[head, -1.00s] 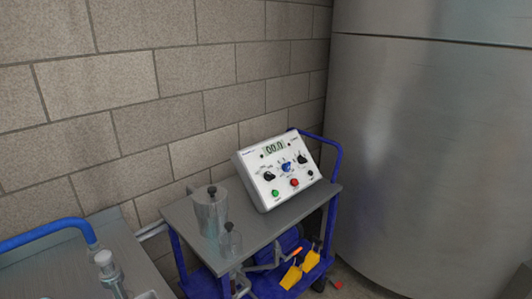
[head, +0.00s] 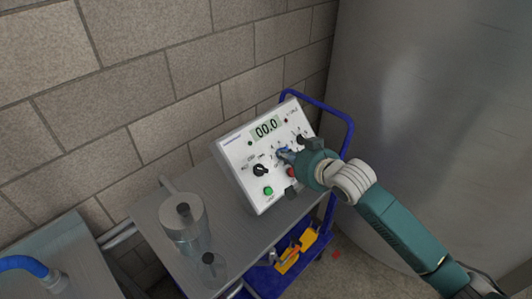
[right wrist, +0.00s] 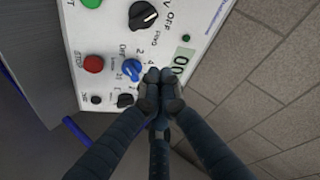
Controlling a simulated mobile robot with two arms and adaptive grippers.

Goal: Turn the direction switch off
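The white control box (head: 233,151) stands tilted on the cart, its display reading 00.0. The direction switch is the black knob (head: 260,170) at its left; in the right wrist view this knob (right wrist: 143,15) has OFF and FWD printed beside it. Its exact setting is hard to read. My right gripper (head: 290,156) is over the middle of the panel, right of that knob. In the right wrist view its fingertips (right wrist: 160,90) are together and empty, close beside the blue knob (right wrist: 131,69); contact cannot be told. My left gripper is out of view.
A green button (head: 268,190) and a red button (right wrist: 93,64) lie near the knobs. A metal pot (head: 184,222) and a small clear vessel (head: 212,267) stand on the cart top (head: 233,237). A large steel tank (head: 420,110) is at the right, a block wall behind.

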